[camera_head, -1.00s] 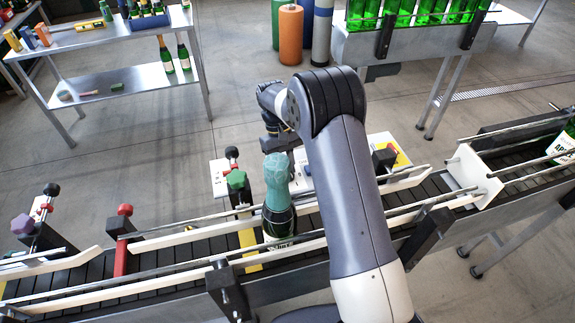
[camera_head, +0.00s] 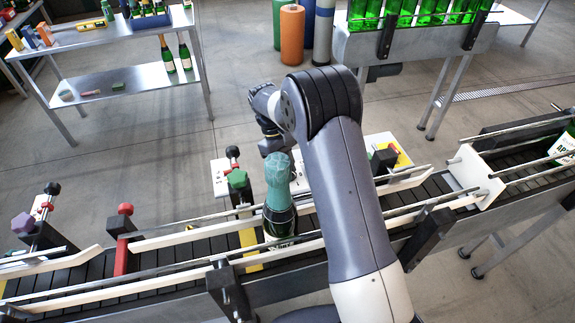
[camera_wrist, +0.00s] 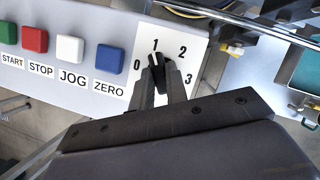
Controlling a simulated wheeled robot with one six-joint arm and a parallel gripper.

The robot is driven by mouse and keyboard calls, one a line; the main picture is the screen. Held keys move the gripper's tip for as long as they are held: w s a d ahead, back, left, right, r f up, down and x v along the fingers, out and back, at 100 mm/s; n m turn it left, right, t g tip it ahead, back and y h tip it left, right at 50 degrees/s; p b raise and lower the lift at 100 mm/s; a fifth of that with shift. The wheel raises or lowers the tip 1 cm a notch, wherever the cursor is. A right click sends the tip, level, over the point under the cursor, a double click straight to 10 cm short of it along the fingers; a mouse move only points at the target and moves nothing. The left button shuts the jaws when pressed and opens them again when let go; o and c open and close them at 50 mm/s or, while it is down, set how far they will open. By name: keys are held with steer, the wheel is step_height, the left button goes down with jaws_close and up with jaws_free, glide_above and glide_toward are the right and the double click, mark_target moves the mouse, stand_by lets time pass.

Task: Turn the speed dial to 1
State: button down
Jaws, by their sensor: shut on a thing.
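The speed dial (camera_wrist: 158,59) is a black knob on a white panel (camera_wrist: 110,22), ringed by the printed numbers 0, 1, 2 and 3. Its pale mark points up, close to the 1; the exact angle is hard to read. My gripper (camera_wrist: 160,78) is shut on the dial, with one dark finger on each side of it. In the head view, my wrist (camera_head: 268,108) is above the far side of the conveyor, and my arm hides the dial.
Green, red, blue and white buttons (camera_wrist: 70,48) sit left of the dial. In the head view, a foil-topped bottle (camera_head: 278,185) stands on the conveyor (camera_head: 190,248) close to my arm. Guide rails and clamps line the belt. A labelled bottle (camera_head: 563,145) is at the right.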

steer(key=c, duration=1.4)
jaws_free()
steer(key=v, duration=1.1)
steer(key=shift+b, duration=0.45)
steer(key=shift+f, duration=0.2)
steer(key=p+x, duration=0.1)
steer(key=x, duration=0.9)
steer(key=shift+s+d+f, duration=0.15)
steer(key=shift+s+f, duration=0.05)
steer(key=shift+f, duration=0.1)
